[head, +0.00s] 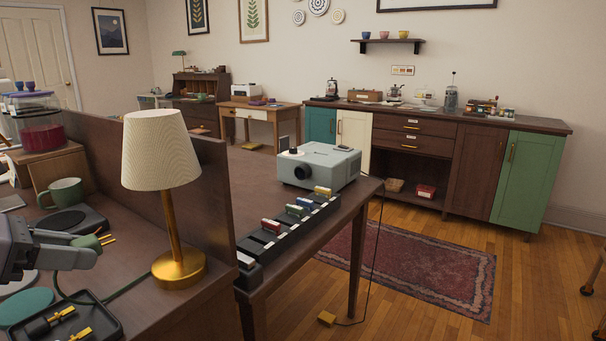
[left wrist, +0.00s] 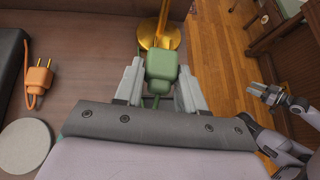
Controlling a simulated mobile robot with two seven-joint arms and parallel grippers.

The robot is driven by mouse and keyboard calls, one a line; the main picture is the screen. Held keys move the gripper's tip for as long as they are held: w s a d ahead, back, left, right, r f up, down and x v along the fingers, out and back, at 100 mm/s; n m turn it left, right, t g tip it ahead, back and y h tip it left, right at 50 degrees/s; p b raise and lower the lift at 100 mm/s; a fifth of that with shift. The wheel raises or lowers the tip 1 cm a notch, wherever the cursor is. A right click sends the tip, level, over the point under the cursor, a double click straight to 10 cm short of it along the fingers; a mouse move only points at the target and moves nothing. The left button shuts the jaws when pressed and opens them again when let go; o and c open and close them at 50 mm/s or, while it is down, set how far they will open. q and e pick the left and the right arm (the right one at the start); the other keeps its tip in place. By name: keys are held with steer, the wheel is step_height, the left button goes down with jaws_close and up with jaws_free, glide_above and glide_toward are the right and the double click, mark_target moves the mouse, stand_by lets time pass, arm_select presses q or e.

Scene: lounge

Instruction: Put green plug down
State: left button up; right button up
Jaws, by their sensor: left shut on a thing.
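The green plug (head: 90,240) is in my left gripper (head: 75,248), at the left of the head view. Its gold prongs point right, toward the lamp. In the left wrist view the green plug (left wrist: 162,70) sits between the two fingers of my left gripper (left wrist: 158,85), which are shut on it. It appears held above the brown desk top (left wrist: 90,45). A dark green cord (head: 125,287) runs over the desk near the lamp base. In the left wrist view my right gripper (left wrist: 275,95) shows at the right; its jaw opening is unclear.
A lamp with a gold base (head: 178,268) stands close right of the plug. A black tray (head: 100,322) holds black-and-gold plugs. An orange plug (left wrist: 40,78) lies on the desk. A green mug (head: 65,192) stands behind. Beyond the divider, a black strip (head: 285,240) lies beside a projector (head: 320,165).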

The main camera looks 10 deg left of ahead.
arm_select(q)
steer(key=d+f+m+g+h, duration=0.1)
steer(key=d+f, duration=0.3)
steer(key=d, duration=0.4)
steer(key=d+f+m+g+h, duration=0.1)
steer(key=d+f+m+h, duration=0.1)
steer(key=d+f, duration=0.3)
steer(key=d+m, duration=0.1)
steer(key=d, duration=0.2)
steer(key=shift+s+f+g, duration=0.15)
steer(key=shift+s+g, duration=0.1)
steer(key=shift+g, duration=0.15)
arm_select(e)
steer(key=shift+r, duration=0.15)
arm_select(q)
steer(key=shift+d, duration=0.1)
step_height(320, 180, up, 10)
steer(key=p, duration=1.6)
steer(key=shift+a, duration=0.25)
arm_select(e)
step_height(320, 180, up, 15)
steer(key=shift+s+d, duration=0.15)
steer(key=shift+d, duration=0.1)
steer(key=shift+f, duration=0.2)
